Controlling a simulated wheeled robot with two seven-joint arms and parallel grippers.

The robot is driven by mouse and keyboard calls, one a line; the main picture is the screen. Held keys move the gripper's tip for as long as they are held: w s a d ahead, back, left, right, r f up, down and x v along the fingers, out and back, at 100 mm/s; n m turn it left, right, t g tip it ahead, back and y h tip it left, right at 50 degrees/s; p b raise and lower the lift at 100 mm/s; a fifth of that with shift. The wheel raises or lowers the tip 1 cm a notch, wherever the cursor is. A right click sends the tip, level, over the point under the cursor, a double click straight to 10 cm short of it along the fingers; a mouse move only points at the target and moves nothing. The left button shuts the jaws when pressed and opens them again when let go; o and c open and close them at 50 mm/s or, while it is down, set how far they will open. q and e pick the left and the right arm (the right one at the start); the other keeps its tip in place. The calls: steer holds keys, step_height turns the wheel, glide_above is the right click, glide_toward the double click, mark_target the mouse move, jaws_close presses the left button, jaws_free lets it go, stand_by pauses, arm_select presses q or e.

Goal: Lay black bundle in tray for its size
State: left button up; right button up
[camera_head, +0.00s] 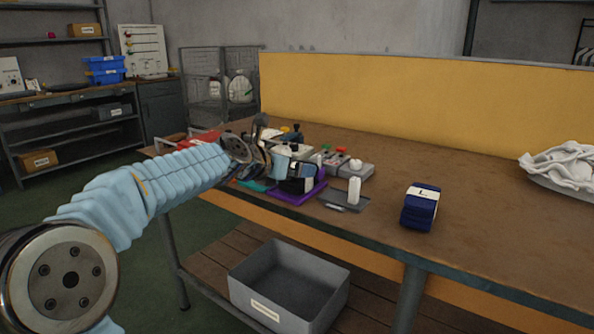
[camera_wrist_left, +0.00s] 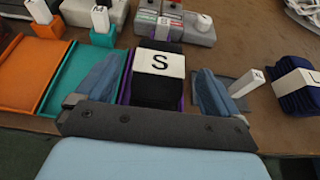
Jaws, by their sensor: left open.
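A black bundle with a white band marked S (camera_wrist_left: 160,63) lies on the purple tray (camera_wrist_left: 126,88) in the left wrist view. In the head view the black bundle (camera_head: 297,186) is partly hidden by my gripper, above the purple tray (camera_head: 291,198). My left gripper (camera_wrist_left: 163,68) is open, its two blue-grey fingers on either side of the bundle. In the head view my left gripper (camera_head: 290,166) reaches in over the table from the left. Whether the fingers touch the bundle, I cannot tell. My right gripper is not in view.
Left of the purple tray are a teal tray (camera_wrist_left: 76,88) and an orange tray (camera_wrist_left: 22,82). A white pile (camera_head: 563,165) lies far right.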

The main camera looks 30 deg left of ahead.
arm_select(q)
steer(key=v, duration=0.8)
steer(key=shift+s, duration=0.2)
steer(key=shift+c, duration=0.3)
stand_by(1.3)
